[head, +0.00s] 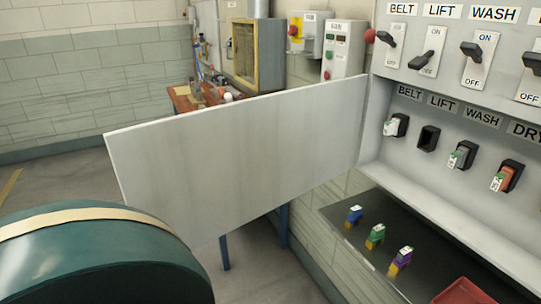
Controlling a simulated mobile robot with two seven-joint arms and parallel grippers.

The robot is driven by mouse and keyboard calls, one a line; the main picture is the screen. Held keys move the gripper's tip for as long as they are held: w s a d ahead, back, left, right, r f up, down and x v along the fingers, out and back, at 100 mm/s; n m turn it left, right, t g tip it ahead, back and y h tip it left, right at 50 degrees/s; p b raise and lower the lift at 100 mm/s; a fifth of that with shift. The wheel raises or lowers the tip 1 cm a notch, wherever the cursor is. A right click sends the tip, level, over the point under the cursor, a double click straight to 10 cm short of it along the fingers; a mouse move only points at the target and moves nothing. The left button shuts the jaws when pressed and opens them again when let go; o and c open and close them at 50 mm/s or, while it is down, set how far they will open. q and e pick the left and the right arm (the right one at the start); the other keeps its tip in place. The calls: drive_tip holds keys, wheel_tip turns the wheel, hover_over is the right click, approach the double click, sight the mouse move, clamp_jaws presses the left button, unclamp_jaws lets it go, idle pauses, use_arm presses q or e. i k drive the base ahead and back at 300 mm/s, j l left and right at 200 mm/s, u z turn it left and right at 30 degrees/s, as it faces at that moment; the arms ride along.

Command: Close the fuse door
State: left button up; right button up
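The fuse door (235,155) is a large flat grey panel in the head view. It stands wide open, swung out to the left from the left edge of the fuse box (385,164). The open box shows labelled sockets. The BELT socket holds a white fuse (391,127), the WASH socket a grey fuse (460,156) and the DRY socket a red fuse (502,177). The LIFT socket (429,138) is empty. Neither of my grippers is in view, and nothing visible touches the door.
Black switches (428,62) are above the sockets. Below the box, a dark shelf (345,241) holds blue (354,214), green (376,235) and purple (401,259) fuses and a red tray (468,291). A cluttered workbench (184,100) stands behind the door. Open floor (60,180) lies to the left.

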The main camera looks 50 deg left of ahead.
sight(209, 174)
drive_tip(key=k+j, duration=0.3)
drive_tip(key=j, duration=0.15)
drive_tip(key=k+j+z, duration=0.15)
drive_tip(key=k+j, duration=0.15)
drive_tip(key=j, duration=0.15)
drive_tip(key=k+j, duration=0.1)
drive_tip(key=j, duration=0.25)
drive_tip(key=k+j+z, duration=0.1)
drive_tip(key=j, duration=0.25)
drive_tip(key=k+j+z, duration=0.1)
drive_tip(key=j, duration=0.2)
drive_tip(key=i+j, duration=0.15)
drive_tip(key=j, duration=0.15)
drive_tip(key=i+j+z, duration=0.1)
drive_tip(key=j, duration=0.2)
drive_tip(key=i+j, duration=0.25)
drive_tip(key=i+j+z, duration=0.1)
drive_tip(key=j, duration=0.3)
drive_tip(key=k+j+z, duration=0.2)
drive_tip(key=k, duration=0.25)
drive_tip(key=k+j+z, duration=0.2)
drive_tip(key=k+j, duration=0.15)
drive_tip(key=k+j+z, duration=0.2)
drive_tip(key=k, duration=0.35)
drive_tip(key=i+l, duration=0.3)
drive_tip(key=i, duration=0.25)
